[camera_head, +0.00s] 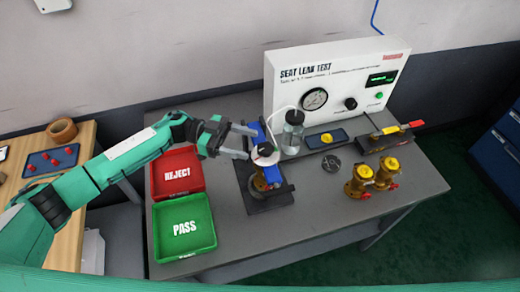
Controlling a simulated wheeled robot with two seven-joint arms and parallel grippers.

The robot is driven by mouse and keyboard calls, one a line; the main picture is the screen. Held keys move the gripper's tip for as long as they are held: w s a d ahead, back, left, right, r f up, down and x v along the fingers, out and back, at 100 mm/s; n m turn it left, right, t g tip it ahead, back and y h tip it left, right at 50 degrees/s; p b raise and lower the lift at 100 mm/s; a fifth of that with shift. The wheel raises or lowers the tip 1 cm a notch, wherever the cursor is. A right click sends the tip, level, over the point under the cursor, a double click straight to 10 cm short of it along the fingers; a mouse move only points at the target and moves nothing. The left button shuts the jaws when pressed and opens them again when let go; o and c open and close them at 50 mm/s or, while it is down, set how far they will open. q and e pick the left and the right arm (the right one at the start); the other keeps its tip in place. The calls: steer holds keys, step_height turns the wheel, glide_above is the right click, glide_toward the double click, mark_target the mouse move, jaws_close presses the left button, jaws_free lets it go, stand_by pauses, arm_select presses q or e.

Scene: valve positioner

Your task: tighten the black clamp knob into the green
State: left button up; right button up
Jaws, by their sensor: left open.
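The clamp fixture (282,199) stands on the grey table, with blue uprights around a brass valve body (261,184). A white disc tops it, and the black clamp knob (265,150) sits on that disc. My left gripper (252,144) is open, coming from the left. Its two fingertips end just left of the knob and point towards it, one on the far side and one on the near side. I cannot tell whether they touch it. No green mark on the clamp can be made out. My right gripper is not in view.
The seat leak test box (330,75) stands behind the fixture, with a glass jar (292,133) in front. Red REJECT (178,187) and green PASS (182,208) trays lie left. Brass valves (366,176) stand right. The table's front right is clear.

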arm_select(q)
steer(key=b+v, duration=0.2)
steer(key=v, duration=0.5)
steer(key=shift+a, duration=0.3)
steer(key=shift+d+r, duration=0.1)
